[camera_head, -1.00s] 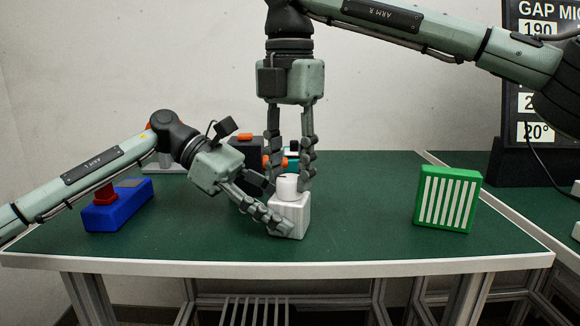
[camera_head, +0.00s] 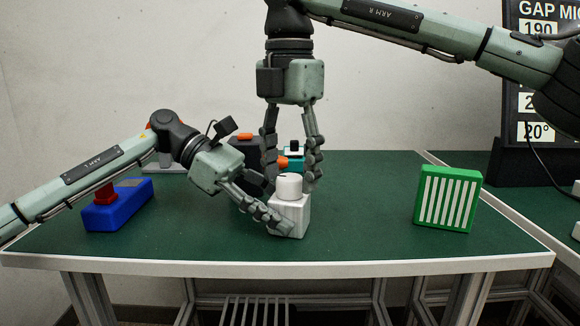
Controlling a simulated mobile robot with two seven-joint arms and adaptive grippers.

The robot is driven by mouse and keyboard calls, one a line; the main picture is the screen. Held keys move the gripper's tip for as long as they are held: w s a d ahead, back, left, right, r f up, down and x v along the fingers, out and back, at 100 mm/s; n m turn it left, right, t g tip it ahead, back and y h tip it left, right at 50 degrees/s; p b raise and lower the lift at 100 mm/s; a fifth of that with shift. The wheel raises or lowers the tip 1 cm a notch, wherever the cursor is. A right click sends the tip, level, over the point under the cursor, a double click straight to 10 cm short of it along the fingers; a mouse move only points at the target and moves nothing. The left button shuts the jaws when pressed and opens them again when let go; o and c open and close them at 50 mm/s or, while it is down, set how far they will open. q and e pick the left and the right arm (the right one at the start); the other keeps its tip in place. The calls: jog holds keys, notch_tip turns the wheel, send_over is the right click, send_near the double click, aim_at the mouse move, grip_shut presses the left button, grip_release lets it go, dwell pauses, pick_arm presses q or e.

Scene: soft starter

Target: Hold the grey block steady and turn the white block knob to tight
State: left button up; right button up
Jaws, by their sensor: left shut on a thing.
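A pale grey-white block (camera_head: 291,217) stands upright on the green table, with a round white knob (camera_head: 289,187) on its top. A short dark mark shows on the knob's top; its exact direction is too small to tell. My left gripper (camera_head: 276,212) is shut on the block from the left, one finger across its front side and the other partly hidden behind. My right gripper (camera_head: 291,184) points straight down over the block. It is open, with one finger on each side of the knob and a gap visible on the right.
A blue box with a red top (camera_head: 118,205) stands at the left, by my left arm. A green block with white slats (camera_head: 448,199) stands at the right. Dark and teal items with orange parts (camera_head: 293,160) stand behind the grippers. The table between block and slatted block is clear.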

aim_at(289, 177)
pick_arm(q)
jog(key=shift+f, duration=0.1)
pick_arm(e)
jog(key=shift+r, duration=0.1)
pick_arm(q)
jog(key=shift+s, duration=0.1)
pick_arm(e)
notch_tip(289, 177, up, 12)
dwell(0.3)
pick_arm(q)
jog(key=o, duration=0.9)
jog(key=shift+o, duration=0.2)
